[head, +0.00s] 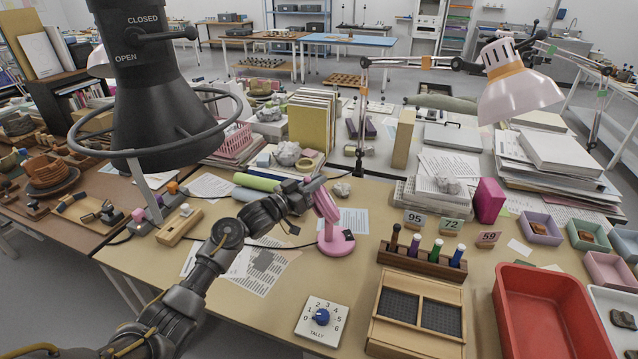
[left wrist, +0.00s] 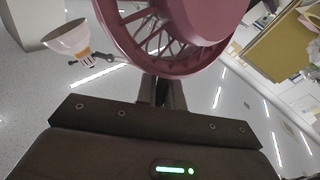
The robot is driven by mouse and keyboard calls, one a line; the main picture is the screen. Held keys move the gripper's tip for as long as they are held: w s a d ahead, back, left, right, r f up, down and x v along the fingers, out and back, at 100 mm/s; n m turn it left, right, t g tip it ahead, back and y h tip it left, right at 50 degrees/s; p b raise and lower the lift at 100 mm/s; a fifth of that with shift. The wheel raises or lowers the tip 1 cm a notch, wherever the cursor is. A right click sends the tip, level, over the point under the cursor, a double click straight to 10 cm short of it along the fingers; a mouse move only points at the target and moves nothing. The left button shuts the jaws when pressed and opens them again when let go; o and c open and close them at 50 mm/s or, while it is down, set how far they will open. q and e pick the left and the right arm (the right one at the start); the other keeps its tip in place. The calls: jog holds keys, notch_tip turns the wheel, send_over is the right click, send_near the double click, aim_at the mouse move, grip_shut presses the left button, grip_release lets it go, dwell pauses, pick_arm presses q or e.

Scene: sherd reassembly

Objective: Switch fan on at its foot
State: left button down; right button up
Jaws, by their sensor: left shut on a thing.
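The pink desk fan (head: 327,208) stands on the tan table, its round head above a pink foot (head: 336,243). A small dark patch, seemingly the switch, shows on the foot's right side (head: 348,235). My left gripper (head: 312,186) reaches in from the left and is shut on the fan at its head. In the left wrist view the fan's pink cage (left wrist: 175,35) fills the top, right at the fingers (left wrist: 158,92). The exact spot gripped is hard to see. My right gripper is not in view.
A white tally board (head: 322,321) with a blue knob lies in front of the fan. A wooden rack of bottles (head: 422,262) and a red tray (head: 548,310) stand to the right. A black extraction hood (head: 160,100) hangs at upper left. Papers lie left of the foot.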

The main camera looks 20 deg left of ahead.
pick_arm(q)
jog(key=c, duration=1.5)
grip_release()
jog(key=shift+r, duration=0.1)
jog(key=b+v, duration=0.1)
jog(key=v, duration=1)
jog(key=shift+b, duration=0.4)
jog(key=shift+d, duration=0.1)
